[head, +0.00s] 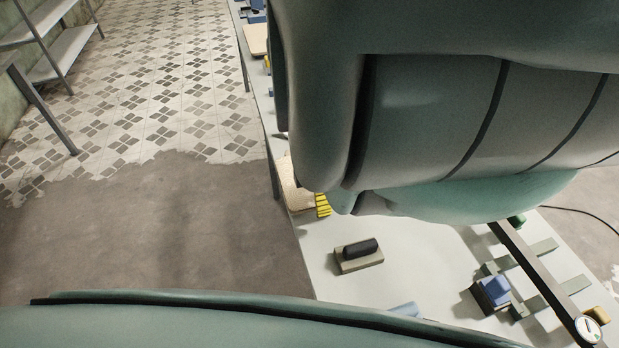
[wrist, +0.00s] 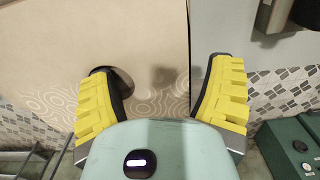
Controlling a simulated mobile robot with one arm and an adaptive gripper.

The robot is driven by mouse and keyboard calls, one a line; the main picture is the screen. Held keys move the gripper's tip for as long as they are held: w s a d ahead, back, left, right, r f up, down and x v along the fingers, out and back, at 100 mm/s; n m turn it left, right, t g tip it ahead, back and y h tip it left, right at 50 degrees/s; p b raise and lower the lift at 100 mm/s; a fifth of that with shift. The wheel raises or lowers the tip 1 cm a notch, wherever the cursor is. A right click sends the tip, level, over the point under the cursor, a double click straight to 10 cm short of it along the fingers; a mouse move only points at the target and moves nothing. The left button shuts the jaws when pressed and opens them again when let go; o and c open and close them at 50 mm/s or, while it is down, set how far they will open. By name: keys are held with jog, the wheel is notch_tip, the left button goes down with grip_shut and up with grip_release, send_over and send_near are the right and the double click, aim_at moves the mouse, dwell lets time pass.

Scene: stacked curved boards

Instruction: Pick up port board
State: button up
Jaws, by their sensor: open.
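A pale tan board (head: 290,185) lies at the table's left edge in the head view, mostly hidden behind my arm. In the wrist view a flat beige board (wrist: 140,30) with faint swirl markings fills the middle and left; I take it for the port board. It has a dark rounded opening near the left finger. My gripper (wrist: 163,82) is open, its yellow fingers spread wide, with nothing seen held. The left finger is over the opening and the right finger is beyond the board's right edge. I cannot tell whether they touch it. A yellow finger also shows in the head view (head: 322,205).
The grey table (head: 340,290) carries a block with a black handle (head: 358,254), a blue block (head: 492,291) and a dark bar (head: 535,262) at the right. Another tan board (head: 256,40) lies farther back. A metal shelf (head: 62,50) stands left, across open floor.

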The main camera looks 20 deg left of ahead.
jog(key=shift+c, duration=0.4)
jog(key=c, duration=1.1)
jog(key=shift+w+r+b, duration=0.1)
jog(key=shift+r+b, duration=0.85)
jog(key=shift+r, duration=0.85)
jog(key=s+a+r+p, duration=0.1)
jog(key=s+p, duration=1.2)
jog(key=s, duration=0.3)
jog(key=shift+a+r+p, duration=0.15)
jog(key=shift+p, duration=0.2)
